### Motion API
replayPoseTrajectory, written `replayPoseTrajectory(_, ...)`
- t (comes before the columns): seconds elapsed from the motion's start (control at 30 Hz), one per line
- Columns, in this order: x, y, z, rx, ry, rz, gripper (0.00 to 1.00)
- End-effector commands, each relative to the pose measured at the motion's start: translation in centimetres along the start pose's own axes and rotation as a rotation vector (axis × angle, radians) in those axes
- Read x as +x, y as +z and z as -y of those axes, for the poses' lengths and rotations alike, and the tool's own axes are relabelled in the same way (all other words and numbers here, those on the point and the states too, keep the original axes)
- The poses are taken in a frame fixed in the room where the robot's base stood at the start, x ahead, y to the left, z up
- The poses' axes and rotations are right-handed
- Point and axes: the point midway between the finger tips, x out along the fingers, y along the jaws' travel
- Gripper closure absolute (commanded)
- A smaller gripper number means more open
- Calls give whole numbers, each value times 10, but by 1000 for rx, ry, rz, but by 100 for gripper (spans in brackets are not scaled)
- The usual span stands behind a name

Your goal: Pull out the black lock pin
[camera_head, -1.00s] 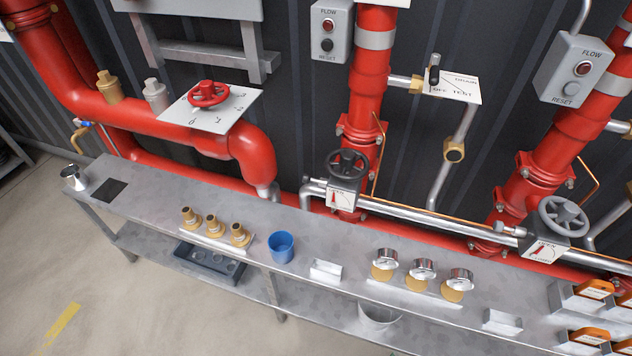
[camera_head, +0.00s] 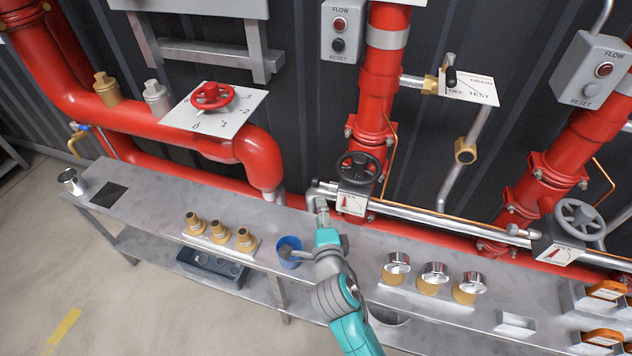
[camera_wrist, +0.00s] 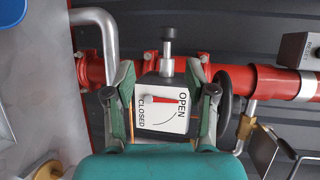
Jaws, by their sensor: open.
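The black lock pin (camera_wrist: 168,34) shows in the wrist view as a black knob on a silver collar, at the top edge of a grey valve box with an OPEN/CLOSED plate (camera_wrist: 163,111). Its red-and-white indicator lies toward OPEN. My gripper (camera_wrist: 162,72) is open and empty. Its two fingers stand left and right of the box in this view, and the pin lies beyond their tips, apparently untouched. In the head view my gripper (camera_head: 321,207) is near the left valve box (camera_head: 352,202). I cannot make out the pin there.
A black handwheel (camera_head: 358,168) sits close beside the gripper, with red and silver pipes around. The metal bench (camera_head: 160,203) below holds a blue cup (camera_head: 289,250), brass fittings (camera_head: 220,232) and gauges (camera_head: 434,274). The bench's left part is mostly clear.

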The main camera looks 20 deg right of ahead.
Motion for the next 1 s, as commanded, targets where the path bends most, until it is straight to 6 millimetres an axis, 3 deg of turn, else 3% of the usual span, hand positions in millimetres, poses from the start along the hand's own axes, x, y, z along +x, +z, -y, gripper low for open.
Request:
replayPoseTrajectory(0.27, 22, 3, 12, 62, -10, -18, 44)
replayPoseTrajectory(0.7, 94, 2, 13, 61, -10, -17, 44)
replayPoseTrajectory(1.0, 117, 2, 12, 59, -9, -15, 44)
